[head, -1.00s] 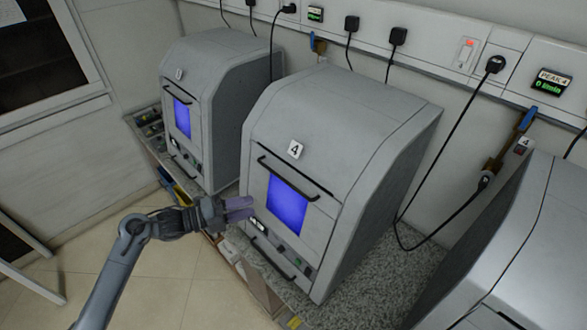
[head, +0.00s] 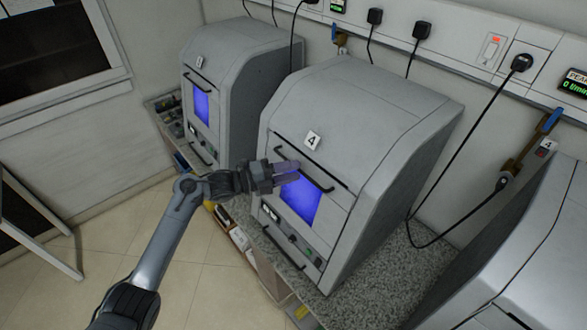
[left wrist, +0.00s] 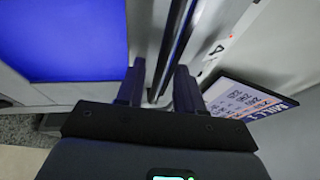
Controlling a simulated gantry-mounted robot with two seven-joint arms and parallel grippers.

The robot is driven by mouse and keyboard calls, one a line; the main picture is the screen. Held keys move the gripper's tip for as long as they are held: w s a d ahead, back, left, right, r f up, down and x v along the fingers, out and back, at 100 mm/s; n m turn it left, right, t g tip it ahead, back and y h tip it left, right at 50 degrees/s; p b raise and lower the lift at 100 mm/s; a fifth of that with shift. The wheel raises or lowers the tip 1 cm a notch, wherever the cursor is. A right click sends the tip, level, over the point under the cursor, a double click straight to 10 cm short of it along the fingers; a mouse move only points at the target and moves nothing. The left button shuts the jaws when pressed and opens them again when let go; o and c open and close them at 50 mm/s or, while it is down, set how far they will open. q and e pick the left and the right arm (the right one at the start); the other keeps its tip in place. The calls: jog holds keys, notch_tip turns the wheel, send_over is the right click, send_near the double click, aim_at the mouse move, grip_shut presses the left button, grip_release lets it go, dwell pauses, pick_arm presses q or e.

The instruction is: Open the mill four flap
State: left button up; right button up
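Mill four (head: 375,115) is a grey cabinet with a "4" label (head: 313,140) above its front flap. The flap has a blue window (head: 298,200) and a dark bar handle (head: 318,178) along its top, and it looks closed. My left gripper (head: 287,172) is at the left part of this handle, hiding some of it. In the left wrist view its two fingers (left wrist: 160,88) are apart, with the dark handle bar (left wrist: 178,40) running down between them. I cannot tell if either finger touches the bar. My right gripper is not in view.
A similar mill (head: 235,85) stands behind to the left, and another grey cabinet (head: 525,240) is at the right. They stand on a speckled counter (head: 395,270). A black cable (head: 465,150) hangs right of mill four. Open floor (head: 205,270) lies in front.

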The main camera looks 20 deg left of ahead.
pick_arm(q)
jog(key=shift+w+d, duration=0.35)
jog(key=shift+d, duration=0.1)
jog(key=shift+c, duration=0.5)
grip_shut()
dwell(0.7)
